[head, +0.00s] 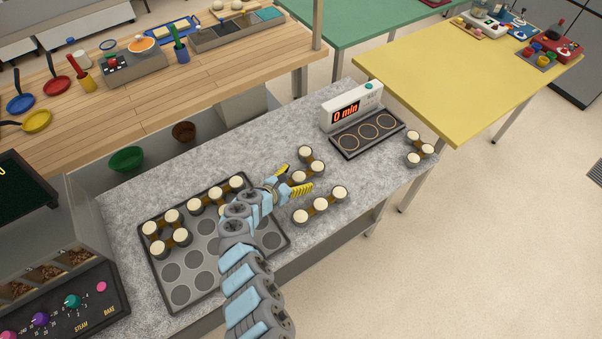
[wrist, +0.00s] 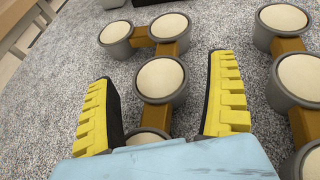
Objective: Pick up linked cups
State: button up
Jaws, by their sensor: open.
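My gripper (head: 297,178) is open above the grey counter, its yellow-padded fingers spread on either side of a set of linked cups (head: 317,167). These are grey cups with cream tops joined by brown links. In the wrist view one linked cup (wrist: 160,79) lies between the fingers (wrist: 162,70), two more are beyond it, and another is partly hidden by my gripper. I cannot tell whether the fingers touch the set. A straight row of three linked cups (head: 320,205) lies just right of my gripper. A bent set of three (head: 428,149) lies at the counter's right end.
A dark tray (head: 170,300) with round wells holds more linked cups (head: 172,216) in its back part; its front wells are empty. A timer (head: 345,113) reads 0 min behind a three-ring plate (head: 399,124). An oven control panel (head: 75,312) stands front left.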

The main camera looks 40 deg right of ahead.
aim_at(298, 173)
jog(key=c, duration=1.4)
jog(key=shift+r+p, duration=1.25)
jog(key=shift+r, duration=0.55)
jog(key=shift+s+a+r+p, duration=0.1)
jog(key=shift+r+p, duration=0.15)
jog(key=shift+p, duration=0.05)
jog(key=shift+s+a+r+p, duration=0.2)
jog(key=shift+s+r+p, duration=0.2)
jog(key=shift+r+p, duration=0.1)
jog(key=shift+s+a+r+p, duration=0.15)
jog(key=shift+s+r+p, duration=0.25)
jog(key=shift+p, duration=0.1)
jog(key=s+a+r+p, duration=0.1)
jog(key=s+a+r, duration=0.5)
jog(key=s, duration=0.4)
jog(key=shift+s+r+p, duration=0.2)
jog(key=shift+r+p, duration=0.1)
jog(key=shift+r, duration=0.3)
